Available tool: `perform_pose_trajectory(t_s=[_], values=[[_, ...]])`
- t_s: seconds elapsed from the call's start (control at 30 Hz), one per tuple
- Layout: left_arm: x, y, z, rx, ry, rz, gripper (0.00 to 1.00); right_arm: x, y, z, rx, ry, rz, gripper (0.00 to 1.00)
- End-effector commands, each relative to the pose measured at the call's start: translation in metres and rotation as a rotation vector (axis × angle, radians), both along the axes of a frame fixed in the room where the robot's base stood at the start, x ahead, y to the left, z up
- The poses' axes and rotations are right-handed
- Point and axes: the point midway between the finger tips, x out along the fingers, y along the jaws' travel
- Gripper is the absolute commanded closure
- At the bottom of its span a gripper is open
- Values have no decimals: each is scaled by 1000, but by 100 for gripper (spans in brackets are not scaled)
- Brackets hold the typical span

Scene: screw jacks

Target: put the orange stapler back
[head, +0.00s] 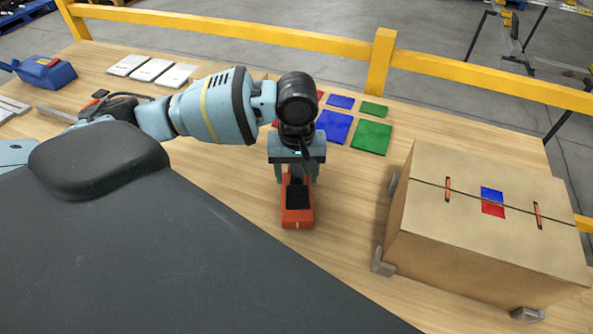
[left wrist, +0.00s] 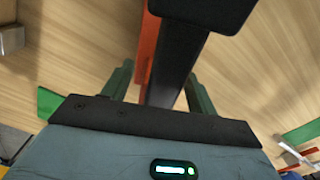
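The orange stapler (head: 298,214) with a black top lies on the wooden table, its near end toward me. In the left wrist view the stapler (left wrist: 148,45) runs up from between my fingers, its black part nearest the camera. My left gripper (head: 297,179) is above its far part, pointing down, with one finger on each side. In the left wrist view the gripper (left wrist: 160,70) is open, with a strip of wood visible between the left finger and the stapler. The stapler's far end is hidden under the gripper. My right gripper is not in view.
A cardboard box (head: 440,230) in metal corner brackets stands at the right. Red, blue (head: 334,127) and green (head: 371,138) squares lie behind the gripper. White pads (head: 150,69) and a blue tool (head: 45,72) are at the far left. A yellow rail (head: 330,46) runs behind the table.

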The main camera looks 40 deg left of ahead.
Motion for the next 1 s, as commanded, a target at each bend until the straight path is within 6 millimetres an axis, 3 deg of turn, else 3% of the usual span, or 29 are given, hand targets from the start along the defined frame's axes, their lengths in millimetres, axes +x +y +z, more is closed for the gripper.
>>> perform_pose_trajectory(t_s=[0.37,0.8,1.0], values=[[0,0,6,-1,-1,-1,42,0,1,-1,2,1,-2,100],[1,-1,90,-2,-5,-1,42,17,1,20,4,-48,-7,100],[0,-1,114,-2,-2,0,42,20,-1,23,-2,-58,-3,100]])
